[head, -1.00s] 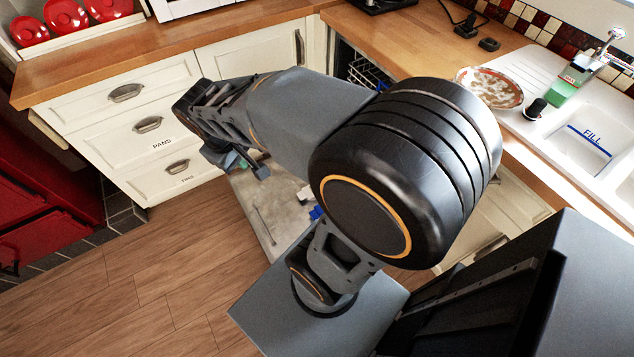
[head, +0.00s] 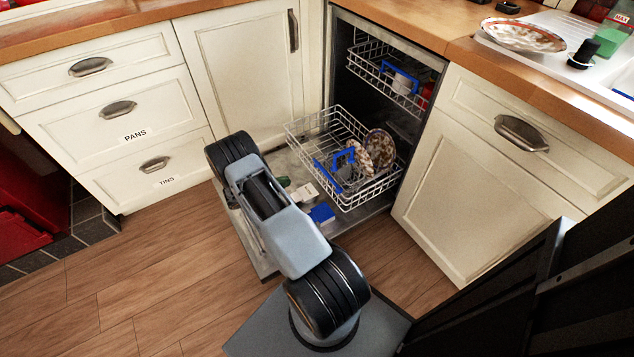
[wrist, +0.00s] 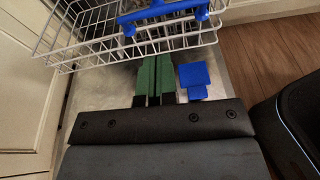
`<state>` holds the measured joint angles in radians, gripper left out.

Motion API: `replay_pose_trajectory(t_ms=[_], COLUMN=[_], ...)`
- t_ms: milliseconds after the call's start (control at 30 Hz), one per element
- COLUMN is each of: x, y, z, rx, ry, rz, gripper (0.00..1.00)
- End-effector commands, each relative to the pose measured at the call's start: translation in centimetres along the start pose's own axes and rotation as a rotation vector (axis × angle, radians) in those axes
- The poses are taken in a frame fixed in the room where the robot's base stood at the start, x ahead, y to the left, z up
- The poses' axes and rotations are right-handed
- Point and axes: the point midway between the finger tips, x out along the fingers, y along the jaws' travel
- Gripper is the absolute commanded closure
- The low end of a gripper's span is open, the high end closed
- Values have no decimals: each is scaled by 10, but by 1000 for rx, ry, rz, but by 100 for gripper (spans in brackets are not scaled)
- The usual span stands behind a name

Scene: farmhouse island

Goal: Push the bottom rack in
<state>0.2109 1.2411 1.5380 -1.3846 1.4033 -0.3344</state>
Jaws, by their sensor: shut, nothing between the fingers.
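The bottom rack (head: 303,143) is a white wire basket with blue handle parts, pulled out of the dishwasher over its lowered door (head: 352,218). Patterned plates (head: 379,151) stand in its right part. In the wrist view the rack (wrist: 92,47) crosses the top, with a blue part (wrist: 165,12) at its near side. My gripper (wrist: 155,62) is shut and empty, its green fingers pointing at the rack's near lower edge. I cannot tell whether they touch it. In the head view my arm hides most of the gripper.
The upper rack (head: 372,62) sits inside the dishwasher. A blue object (head: 322,213) and a small white one (head: 303,193) are at the door, near my gripper. Cream cabinets (head: 500,165) flank the opening. Bare wood floor (head: 150,270) lies to the left.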

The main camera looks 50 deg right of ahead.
Motion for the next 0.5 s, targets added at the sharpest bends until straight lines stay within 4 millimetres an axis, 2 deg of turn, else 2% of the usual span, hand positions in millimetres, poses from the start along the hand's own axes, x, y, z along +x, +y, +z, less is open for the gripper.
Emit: replay_pose_trajectory(t_ms=[33,133,267,500], x=[5,13,29,75], y=[-1,-1,-1,-1], z=[-11,-18,-20,-19], rx=[-15,-30,-35,-34], ry=[-10,-23,-28,-26], rz=[6,14,16,14], gripper=[100,100,100,100])
